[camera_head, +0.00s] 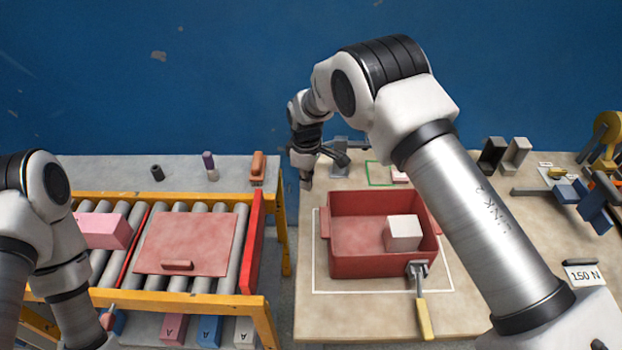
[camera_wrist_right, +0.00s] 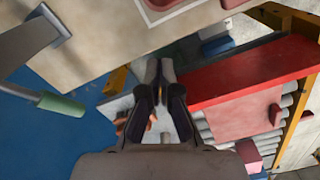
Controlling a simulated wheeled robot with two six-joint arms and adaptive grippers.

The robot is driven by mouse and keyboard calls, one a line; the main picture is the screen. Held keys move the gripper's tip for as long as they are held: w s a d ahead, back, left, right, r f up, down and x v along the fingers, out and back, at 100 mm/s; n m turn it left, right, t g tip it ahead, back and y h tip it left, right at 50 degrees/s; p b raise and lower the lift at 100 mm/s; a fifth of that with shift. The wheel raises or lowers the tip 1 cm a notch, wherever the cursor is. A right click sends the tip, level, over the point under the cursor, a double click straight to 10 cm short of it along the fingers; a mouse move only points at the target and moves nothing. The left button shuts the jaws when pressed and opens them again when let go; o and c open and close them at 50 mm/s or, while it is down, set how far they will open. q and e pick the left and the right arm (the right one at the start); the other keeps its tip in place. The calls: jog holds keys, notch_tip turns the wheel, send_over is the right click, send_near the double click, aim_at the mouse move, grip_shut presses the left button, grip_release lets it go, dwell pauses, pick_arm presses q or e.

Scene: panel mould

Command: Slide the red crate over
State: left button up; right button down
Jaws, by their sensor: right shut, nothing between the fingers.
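The red crate (camera_head: 345,263) stands on the beige table in the middle of the head view, inside a white outline. It is open at the top, and a white cube (camera_head: 403,231) sits in its right part. My right gripper (camera_head: 306,181) is shut and empty, pointing down near the crate's far left corner, apart from it. Its closed fingers (camera_wrist_right: 160,72) show in the right wrist view. My right arm crosses the head view and hides the table to the right of the crate. My left arm is at the left edge; its gripper is not visible.
A roller conveyor with a yellow frame (camera_head: 262,318) stands left of the table, carrying a flat red panel (camera_head: 188,243) and a pink block (camera_head: 103,231). A yellow-handled tool (camera_head: 424,318) is at the crate's front right. A "150 N" sign (camera_head: 584,275) stands at the right.

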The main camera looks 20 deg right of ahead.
notch_tip(320, 180, down, 7)
jog(key=shift+s+d+r+p, duration=0.15)
jog(key=shift+p, duration=1.1)
jog(key=shift+s+d+p, duration=0.8)
jog(key=shift+d+p, duration=0.05)
jog(key=shift+d, duration=0.2)
jog(key=shift+s+d, duration=0.35)
jog(key=shift+s, duration=0.1)
jog(key=shift+w, duration=0.1)
jog(key=shift+s+d, duration=0.4)
jog(key=shift+d, duration=0.1)
jog(key=shift+s+d, duration=0.15)
